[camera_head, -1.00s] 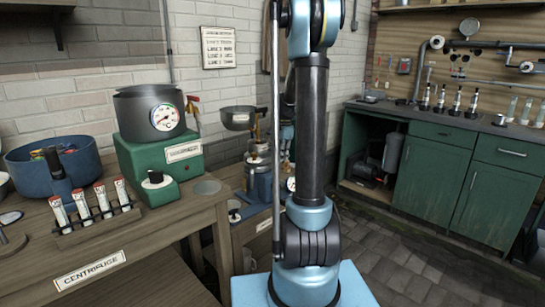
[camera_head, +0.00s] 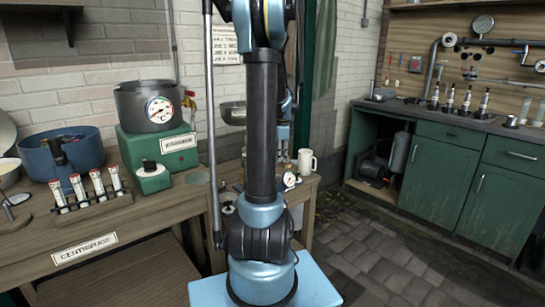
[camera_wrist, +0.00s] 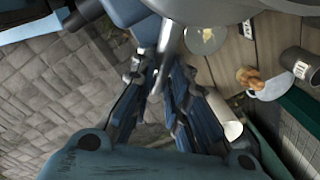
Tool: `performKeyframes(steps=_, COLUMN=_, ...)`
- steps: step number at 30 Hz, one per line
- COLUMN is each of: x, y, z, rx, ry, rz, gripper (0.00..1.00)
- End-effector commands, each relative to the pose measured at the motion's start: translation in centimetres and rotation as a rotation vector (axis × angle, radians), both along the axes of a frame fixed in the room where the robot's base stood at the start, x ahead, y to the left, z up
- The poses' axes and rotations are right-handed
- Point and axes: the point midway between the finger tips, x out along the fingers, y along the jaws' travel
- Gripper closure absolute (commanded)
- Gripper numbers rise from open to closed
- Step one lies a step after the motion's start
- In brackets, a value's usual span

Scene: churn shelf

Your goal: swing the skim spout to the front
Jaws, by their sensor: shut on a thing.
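In the wrist view my gripper (camera_wrist: 158,76) is shut, its dark fingers closing on a grey metal tube (camera_wrist: 166,42) that looks like the skim spout. The tube comes down from under a wide metal bowl (camera_wrist: 205,8). In the head view this bowl (camera_head: 232,112) shows partly behind my arm, over the right end of the bench. A round dial (camera_head: 290,180) shows just right of my arm.
A white mug (camera_head: 306,162) stands at the bench's right end, close to the separator. The green-based centrifuge (camera_head: 150,108), a tube rack (camera_head: 95,207) and a blue tub (camera_head: 82,150) stand to the left. Green cabinets (camera_head: 440,170) line the right. The paved floor between is clear.

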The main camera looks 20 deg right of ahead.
Motion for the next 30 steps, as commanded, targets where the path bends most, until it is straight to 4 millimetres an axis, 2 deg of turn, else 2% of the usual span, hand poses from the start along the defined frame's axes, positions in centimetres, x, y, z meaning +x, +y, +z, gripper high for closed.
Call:
performKeyframes(steps=17, x=-0.47, y=-0.74, z=0.02, rx=0.003, ry=-0.001, rz=-0.033, gripper=1.00)
performKeyframes(steps=18, x=-0.47, y=-0.75, z=0.02, rx=0.003, ry=-0.001, rz=-0.033, gripper=0.78)
performKeyframes(steps=20, x=-0.50, y=-0.79, z=0.02, rx=0.002, ry=-0.001, rz=-0.033, gripper=0.65)
performKeyframes(steps=30, x=-0.59, y=-0.98, z=0.08, rx=0.001, ry=0.000, rz=-0.034, gripper=0.65)
